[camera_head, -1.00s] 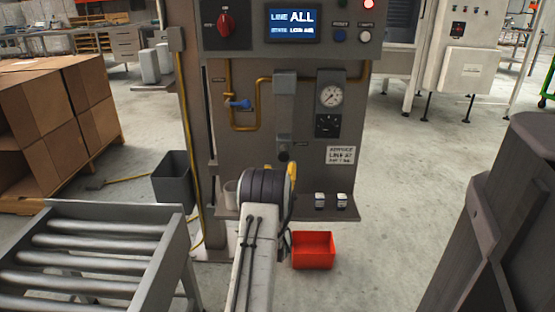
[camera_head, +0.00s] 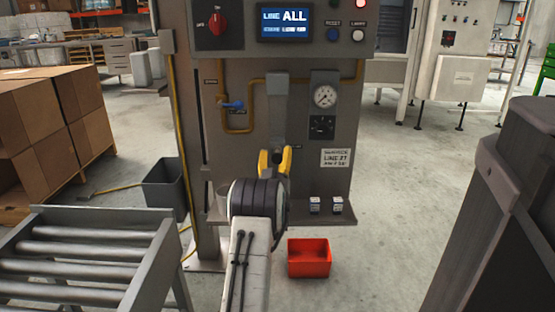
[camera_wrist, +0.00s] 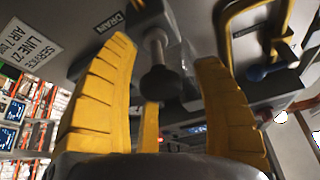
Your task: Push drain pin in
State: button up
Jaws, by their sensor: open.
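In the wrist view, the drain pin (camera_wrist: 163,80) is a dark round knob on a grey stem, below a "DRAIN" label (camera_wrist: 110,22). My gripper (camera_wrist: 172,65) is open, with a ribbed yellow finger on either side of the knob and visible gaps to both. The knob appears between the fingers; I cannot tell its exact depth. In the head view, my gripper (camera_head: 275,160) is in front of the panel, just below the grey filter housing (camera_head: 278,100). There my gripper and arm hide the pin.
The grey panel (camera_head: 225,155) carries a gauge (camera_head: 324,96), a blue-handled valve (camera_head: 233,104) and yellow pipe (camera_head: 240,131). A shelf (camera_head: 335,220) with small items juts out below. A red bin (camera_head: 309,258) sits on the floor. A roller conveyor (camera_head: 80,254) stands left.

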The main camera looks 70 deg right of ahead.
jog(key=shift+c, duration=0.5)
grip_shut()
